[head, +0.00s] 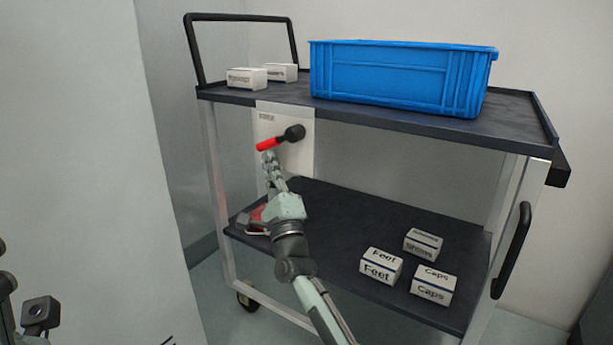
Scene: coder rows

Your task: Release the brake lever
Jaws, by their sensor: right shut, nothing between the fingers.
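The brake lever (281,138) is on a pale panel on the side of the cart, under the top shelf. It has a black pivot at its upper right and a red grip that points down to the left. My right gripper (267,157) is shut and empty, just below the red grip. I cannot tell whether its fingertips touch the lever. My left arm shows only in part at the lower left edge, and its gripper is not in view.
The cart's dark top shelf (405,117) carries a blue crate (400,75) and two small white boxes (246,78). Several white boxes (381,266) sit on the lower shelf, with a red object (257,215) at its left. A pale grey wall or panel (80,140) stands close on the left.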

